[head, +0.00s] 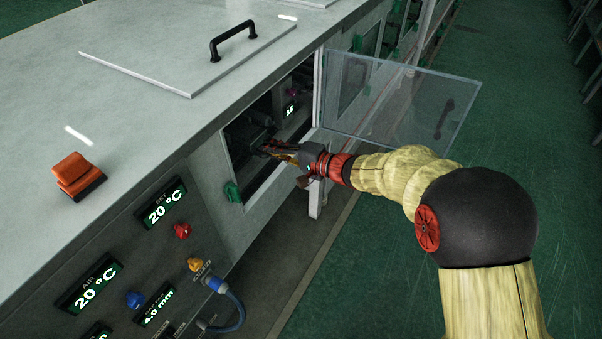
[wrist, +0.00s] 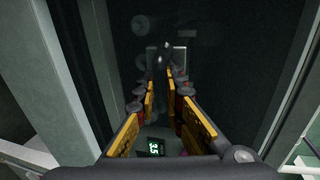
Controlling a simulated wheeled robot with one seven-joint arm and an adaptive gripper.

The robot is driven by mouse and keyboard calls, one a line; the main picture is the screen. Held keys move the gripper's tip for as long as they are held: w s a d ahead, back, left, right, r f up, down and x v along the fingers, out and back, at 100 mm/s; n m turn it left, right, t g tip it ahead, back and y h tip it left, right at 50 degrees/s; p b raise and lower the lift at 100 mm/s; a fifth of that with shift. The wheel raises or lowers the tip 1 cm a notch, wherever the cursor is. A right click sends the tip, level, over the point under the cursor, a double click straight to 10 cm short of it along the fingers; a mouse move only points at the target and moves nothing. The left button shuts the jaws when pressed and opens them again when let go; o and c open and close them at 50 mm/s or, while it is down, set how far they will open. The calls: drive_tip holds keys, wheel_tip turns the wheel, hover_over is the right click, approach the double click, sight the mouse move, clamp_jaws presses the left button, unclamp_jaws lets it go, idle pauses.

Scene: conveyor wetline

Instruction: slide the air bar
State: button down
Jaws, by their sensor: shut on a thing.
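My gripper (head: 270,148) reaches through the open side window of the grey machine. In the wrist view its yellow-padded fingers (wrist: 165,76) converge toward the dark inside and are shut on a small grey part at their tips. This part appears to belong to the air bar (wrist: 180,56); most of the bar is lost in the dark. In the head view the fingers and the dark interior hide where they touch.
A clear hinged door (head: 395,100) stands open to the right of the opening, above and behind my arm. The window frame (wrist: 100,65) runs close on the left of the gripper. A control panel (head: 125,270) with knobs and displays is at lower left. Green floor lies free at right.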

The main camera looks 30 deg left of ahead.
sight(246, 141)
drive_tip(key=b+x, duration=0.1)
drive_tip(key=x, duration=0.1)
drive_tip(key=b+x, duration=0.1)
drive_tip(key=x, duration=0.2)
drive_tip(key=r+b+x, duration=0.1)
drive_tip(key=x, duration=0.2)
drive_tip(key=shift+s+a+f, duration=0.1)
drive_tip(key=shift+s+a, duration=0.15)
drive_tip(key=shift+s, duration=0.15)
drive_tip(key=shift+a, duration=0.1)
drive_tip(key=c, duration=2.1)
unclamp_jaws()
drive_tip(key=shift+o, duration=1.1)
drive_tip(key=shift+a+r, duration=0.1)
drive_tip(key=shift+r, duration=0.1)
drive_tip(key=shift+r, duration=0.1)
drive_tip(key=w+v, duration=0.1)
drive_tip(key=v, duration=1.1)
drive_tip(key=shift+s, duration=0.1)
